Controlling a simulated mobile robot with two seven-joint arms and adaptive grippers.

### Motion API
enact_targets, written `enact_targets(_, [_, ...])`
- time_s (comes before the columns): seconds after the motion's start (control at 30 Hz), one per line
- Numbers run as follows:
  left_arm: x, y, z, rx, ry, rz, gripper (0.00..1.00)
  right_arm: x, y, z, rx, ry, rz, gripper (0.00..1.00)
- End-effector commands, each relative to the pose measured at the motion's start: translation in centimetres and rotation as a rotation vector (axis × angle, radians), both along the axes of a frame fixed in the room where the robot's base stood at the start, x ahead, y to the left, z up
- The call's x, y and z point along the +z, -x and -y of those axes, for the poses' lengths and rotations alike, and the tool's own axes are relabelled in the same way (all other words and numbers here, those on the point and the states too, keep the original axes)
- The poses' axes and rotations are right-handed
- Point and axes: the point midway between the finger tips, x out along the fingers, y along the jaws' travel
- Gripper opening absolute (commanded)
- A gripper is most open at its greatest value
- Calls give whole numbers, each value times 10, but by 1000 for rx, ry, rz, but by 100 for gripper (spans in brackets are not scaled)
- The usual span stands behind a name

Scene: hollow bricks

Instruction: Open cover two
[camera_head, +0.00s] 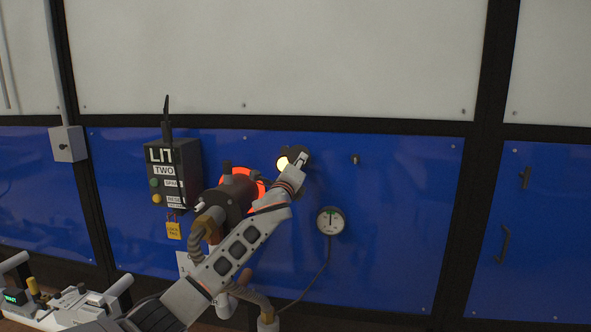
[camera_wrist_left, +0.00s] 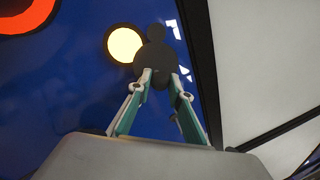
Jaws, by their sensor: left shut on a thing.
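A dark cover (camera_head: 290,152) sits on the blue wall panel, beside a round hole glowing pale yellow (camera_head: 282,164). In the left wrist view the cover (camera_wrist_left: 154,52) is dark and rounded and overlaps the right edge of the glowing hole (camera_wrist_left: 124,43), so most of the hole shows. My left gripper (camera_head: 301,160) reaches it from below. In the left wrist view my left gripper's fingertips (camera_wrist_left: 158,76) are shut on the cover's lower part and hide some of it. My right gripper is not in view.
An orange-red glowing ring (camera_head: 256,181) lies left of the cover, behind a dark cylindrical fitting (camera_head: 230,196) with a hose. A black box labelled "LIT TWO" (camera_head: 174,176) and a dial gauge (camera_head: 330,220) are on the panel. The panel's right part is mostly clear.

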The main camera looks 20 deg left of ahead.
Motion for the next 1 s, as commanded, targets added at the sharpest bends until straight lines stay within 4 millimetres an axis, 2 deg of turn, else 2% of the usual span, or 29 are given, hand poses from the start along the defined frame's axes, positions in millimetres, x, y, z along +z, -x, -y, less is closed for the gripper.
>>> enact_targets(0.5, [30,-1,6,1,467,111,0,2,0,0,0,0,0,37])
enact_targets(1.0, [46,-1,2,3,715,171,0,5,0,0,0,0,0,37])
